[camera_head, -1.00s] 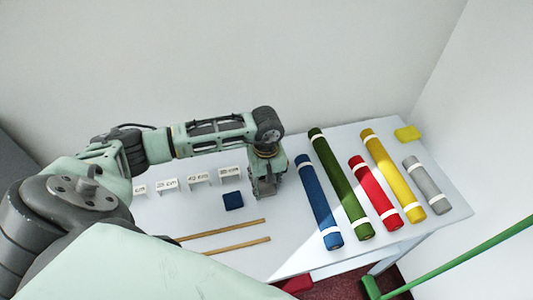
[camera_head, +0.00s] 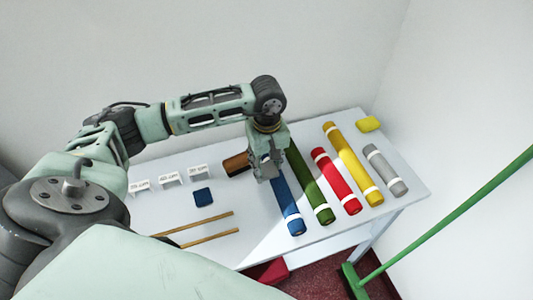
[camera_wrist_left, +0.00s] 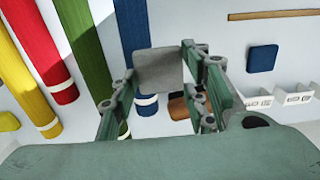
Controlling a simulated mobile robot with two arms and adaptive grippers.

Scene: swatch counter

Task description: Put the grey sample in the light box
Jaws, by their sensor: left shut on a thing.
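The grey sample (camera_wrist_left: 158,70) is a flat square with rounded corners. It shows in the left wrist view between the fingers of my left gripper (camera_head: 265,172), which is shut on it. In the head view the gripper is over the far end of the blue roll (camera_head: 289,208), and I cannot make out the sample there. I cannot identify a light box in either view. My right gripper is not in view.
Beside the blue roll lie green (camera_head: 310,183), red (camera_head: 335,180), yellow (camera_head: 352,162) and grey (camera_head: 383,168) rolls. A brown object (camera_head: 235,164) is left of my gripper. A blue swatch (camera_head: 202,198), small signs and two wooden sticks (camera_head: 207,238) lie on the left. A yellow swatch (camera_head: 368,124) lies far right.

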